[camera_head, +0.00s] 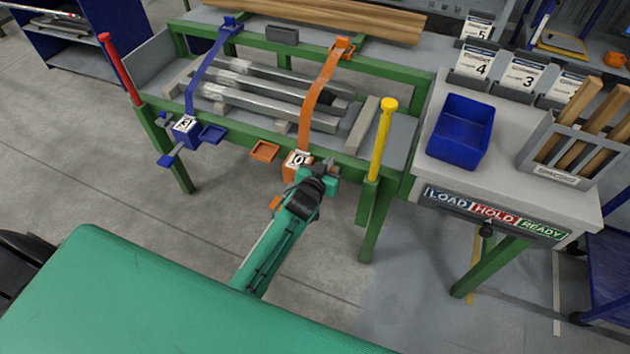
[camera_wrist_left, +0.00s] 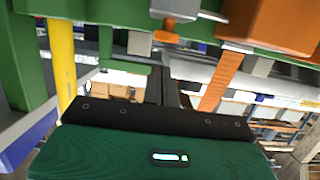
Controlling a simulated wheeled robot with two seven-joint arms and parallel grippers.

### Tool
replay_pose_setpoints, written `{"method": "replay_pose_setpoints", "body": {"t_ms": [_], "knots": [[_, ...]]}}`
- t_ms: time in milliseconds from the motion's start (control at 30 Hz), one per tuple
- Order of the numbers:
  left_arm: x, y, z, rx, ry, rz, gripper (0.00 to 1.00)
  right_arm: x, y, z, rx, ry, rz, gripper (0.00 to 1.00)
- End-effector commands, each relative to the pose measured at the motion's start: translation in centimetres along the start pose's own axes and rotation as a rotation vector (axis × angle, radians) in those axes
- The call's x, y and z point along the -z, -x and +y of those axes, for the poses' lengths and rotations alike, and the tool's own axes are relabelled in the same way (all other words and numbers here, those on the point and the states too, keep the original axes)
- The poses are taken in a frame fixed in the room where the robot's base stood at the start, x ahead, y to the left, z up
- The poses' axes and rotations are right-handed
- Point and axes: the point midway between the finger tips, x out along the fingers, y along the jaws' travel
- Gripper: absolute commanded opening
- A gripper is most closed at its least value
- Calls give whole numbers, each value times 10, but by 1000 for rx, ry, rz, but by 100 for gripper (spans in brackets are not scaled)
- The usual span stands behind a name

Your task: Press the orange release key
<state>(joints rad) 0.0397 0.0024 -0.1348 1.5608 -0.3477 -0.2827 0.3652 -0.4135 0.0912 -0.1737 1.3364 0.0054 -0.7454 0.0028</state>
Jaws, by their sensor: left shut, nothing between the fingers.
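An orange latch box (camera_head: 296,168) with a white label hangs on the front rail of the green runout table, below an orange strap (camera_head: 322,85). My left gripper (camera_head: 327,170) is at the right side of the box, close to the rail; contact cannot be told. In the left wrist view the shut, empty fingers (camera_wrist_left: 166,84) point forward, with the orange box (camera_wrist_left: 272,22) at upper right and a small orange piece (camera_wrist_left: 165,37) above the fingertips. My right gripper is out of view.
A yellow post (camera_head: 382,140) stands right of the gripper. A blue latch box (camera_head: 184,130) and blue tray (camera_head: 212,134) are to the left; an orange tray (camera_head: 264,151) is nearer. Grey bars (camera_head: 270,95) lie on the table. Floor in front is clear.

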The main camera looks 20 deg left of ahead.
Motion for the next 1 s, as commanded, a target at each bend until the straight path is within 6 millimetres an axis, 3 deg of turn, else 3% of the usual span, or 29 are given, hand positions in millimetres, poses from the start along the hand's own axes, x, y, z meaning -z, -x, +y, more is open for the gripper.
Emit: {"method": "replay_pose_setpoints", "body": {"t_ms": [300, 500, 700, 1000], "knots": [[2, 60, 0, -1, 2, 1, 0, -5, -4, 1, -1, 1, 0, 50], [3, 88, 0, -1, 0, 2, 0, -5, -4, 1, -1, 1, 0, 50], [3, 99, 0, 0, 0, 3, 0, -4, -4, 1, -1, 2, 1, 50], [4, 100, 0, 0, 0, 3, 0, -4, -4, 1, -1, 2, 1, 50]]}}
